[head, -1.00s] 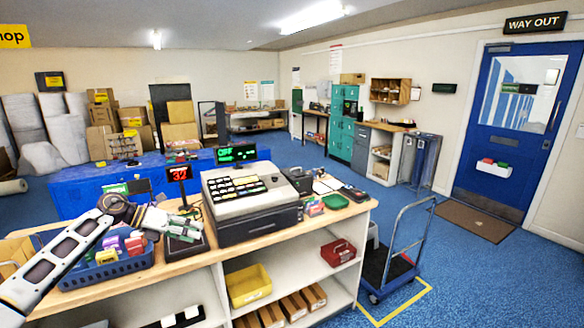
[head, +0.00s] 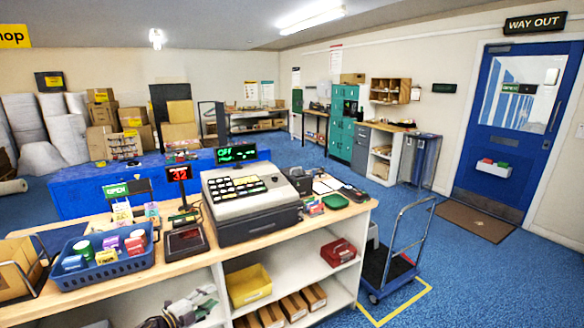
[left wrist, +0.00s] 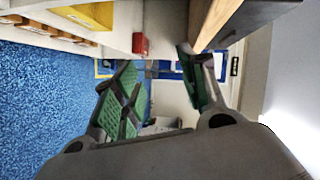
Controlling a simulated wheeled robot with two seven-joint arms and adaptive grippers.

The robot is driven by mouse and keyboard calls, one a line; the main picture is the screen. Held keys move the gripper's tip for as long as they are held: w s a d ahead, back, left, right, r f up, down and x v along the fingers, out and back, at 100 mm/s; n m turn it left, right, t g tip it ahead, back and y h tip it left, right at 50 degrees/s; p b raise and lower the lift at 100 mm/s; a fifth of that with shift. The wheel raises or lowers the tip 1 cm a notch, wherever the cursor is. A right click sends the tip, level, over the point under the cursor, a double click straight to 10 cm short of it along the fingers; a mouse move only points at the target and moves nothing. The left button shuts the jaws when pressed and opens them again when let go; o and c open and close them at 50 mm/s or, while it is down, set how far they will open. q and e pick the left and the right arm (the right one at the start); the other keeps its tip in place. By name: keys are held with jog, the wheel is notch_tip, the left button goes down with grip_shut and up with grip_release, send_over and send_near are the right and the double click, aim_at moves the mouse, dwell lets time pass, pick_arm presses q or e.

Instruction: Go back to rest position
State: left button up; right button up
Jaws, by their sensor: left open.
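My left gripper (head: 204,301) shows at the bottom of the head view, low in front of the counter's open shelves. In the left wrist view its two green-padded fingers (left wrist: 160,82) stand apart with nothing between them. Most of my left arm is out of the head view. My right gripper is in neither view.
The wooden counter top (head: 330,218) carries a blue basket (head: 105,270) of small boxes, a cash register (head: 250,205) and a card terminal (head: 186,241). Its edge (left wrist: 215,25) is close to my left gripper in the wrist view. A yellow bin (head: 249,286) and red bin (head: 338,252) sit on shelves.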

pick_arm(q)
jog(key=s+a+f+n+g+y, duration=0.15)
jog(key=s+f+n+y, duration=0.35)
jog(key=s+f, duration=0.9)
jog(key=s+a+f+n+g+y, duration=0.1)
jog(key=s+f+n+g+y, duration=0.15)
jog(key=s+f+n, duration=1.15)
jog(key=s+d+f+g, duration=0.2)
jog(key=s+f, duration=0.4)
jog(key=s, duration=0.6)
jog(key=s+d+f+g+y, duration=0.1)
jog(key=s+d+f+g, duration=0.1)
jog(key=s+f, duration=0.4)
jog(key=s+d+f+g, duration=0.2)
jog(key=s+f+g, duration=0.2)
jog(key=s, duration=1.3)
notch_tip(320, 180, down, 3)
jog(key=shift+s+d+r+n, duration=0.2)
jog(key=shift+s+d+n, duration=0.1)
jog(key=shift+s+d, duration=0.1)
jog(key=shift+y, duration=0.25)
